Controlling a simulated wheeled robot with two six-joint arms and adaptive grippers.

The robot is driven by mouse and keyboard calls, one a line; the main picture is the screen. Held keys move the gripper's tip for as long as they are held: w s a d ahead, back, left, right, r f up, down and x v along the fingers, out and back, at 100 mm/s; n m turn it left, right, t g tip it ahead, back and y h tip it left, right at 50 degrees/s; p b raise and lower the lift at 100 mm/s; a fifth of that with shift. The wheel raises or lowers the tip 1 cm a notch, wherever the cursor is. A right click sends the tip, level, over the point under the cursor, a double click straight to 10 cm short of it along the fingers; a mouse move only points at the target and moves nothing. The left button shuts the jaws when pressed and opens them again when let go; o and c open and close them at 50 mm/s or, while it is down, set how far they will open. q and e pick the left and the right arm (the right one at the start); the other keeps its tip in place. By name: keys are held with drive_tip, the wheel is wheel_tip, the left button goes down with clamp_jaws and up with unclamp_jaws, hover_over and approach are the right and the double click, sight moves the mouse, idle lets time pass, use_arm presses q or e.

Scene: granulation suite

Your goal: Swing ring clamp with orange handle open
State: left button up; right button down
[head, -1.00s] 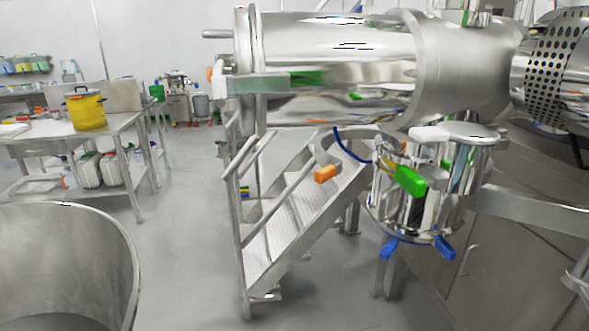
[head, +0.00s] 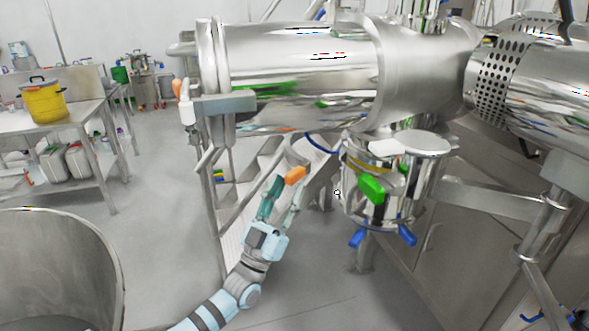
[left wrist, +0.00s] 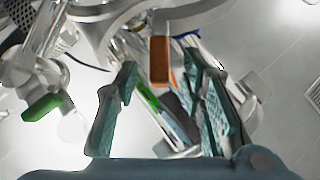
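The ring clamp's orange handle (head: 295,175) shows in the head view, left of a steel pot (head: 395,190) hanging below the big steel cylinder. My left gripper (head: 284,187) is open, with its teal fingers up near the handle. In the left wrist view, the orange handle (left wrist: 160,59) appears between the two spread fingertips of the left gripper (left wrist: 163,72). I cannot tell whether either finger touches it. The clamp ring itself is hard to make out. My right gripper is not in view.
A green handle (head: 372,189) and blue handles (head: 406,234) are on the pot's side. Metal stairs (head: 250,215) stand behind my left arm. A large steel drum (head: 60,265) is at the lower left. A table (head: 85,118) holds a yellow bucket (head: 43,101).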

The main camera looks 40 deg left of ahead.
sight(295, 171)
use_arm(q)
drive_tip(key=x, duration=0.4)
drive_tip(key=shift+w+r, duration=0.1)
drive_tip(key=shift+w, duration=0.05)
clamp_jaws()
